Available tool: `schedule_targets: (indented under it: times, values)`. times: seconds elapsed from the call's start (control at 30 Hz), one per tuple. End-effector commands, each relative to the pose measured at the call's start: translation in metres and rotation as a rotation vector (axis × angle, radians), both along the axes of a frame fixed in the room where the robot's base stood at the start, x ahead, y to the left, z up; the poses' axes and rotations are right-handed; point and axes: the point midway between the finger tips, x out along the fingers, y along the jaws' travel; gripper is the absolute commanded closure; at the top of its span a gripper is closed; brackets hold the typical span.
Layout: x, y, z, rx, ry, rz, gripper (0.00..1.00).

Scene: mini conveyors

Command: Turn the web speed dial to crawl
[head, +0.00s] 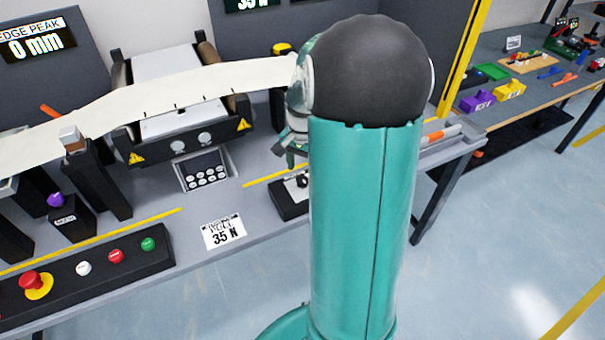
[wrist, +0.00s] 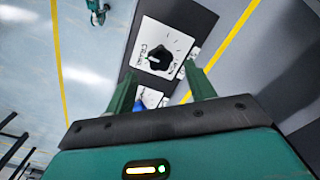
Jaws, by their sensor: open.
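The web speed dial is a black knob (wrist: 158,58) on a white plate with printed lettering, set in a black box (wrist: 172,25). In the wrist view the lettering at the plate's left edge seems to read "CRAWL". Which mark the knob points at is too small to tell. In the head view the dial box (head: 288,204) sits near the table's front edge, partly behind my arm. My gripper (wrist: 158,68) is open, its two fingers either side of the knob in the picture, with no contact visible. In the head view my gripper (head: 291,150) is mostly hidden by my arm.
A second white plate with a blue part (wrist: 140,105) lies near the dial. A paper web (head: 190,85) runs over rollers behind. A keypad (head: 203,170), a "35 N" card (head: 224,232) and a button panel (head: 100,262) with a red emergency stop stand to the left.

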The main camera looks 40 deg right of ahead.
Motion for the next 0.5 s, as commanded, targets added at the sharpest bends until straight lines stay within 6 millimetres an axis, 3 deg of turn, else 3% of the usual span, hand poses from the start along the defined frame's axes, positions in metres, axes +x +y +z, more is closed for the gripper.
schedule_targets:
  times: [0.2, 0.5]
  values:
    - [0.001, -0.001, -0.031, 0.001, 0.003, 0.002, 0.46]
    - [0.003, -0.001, -0.037, -0.001, 0.000, 0.002, 0.46]
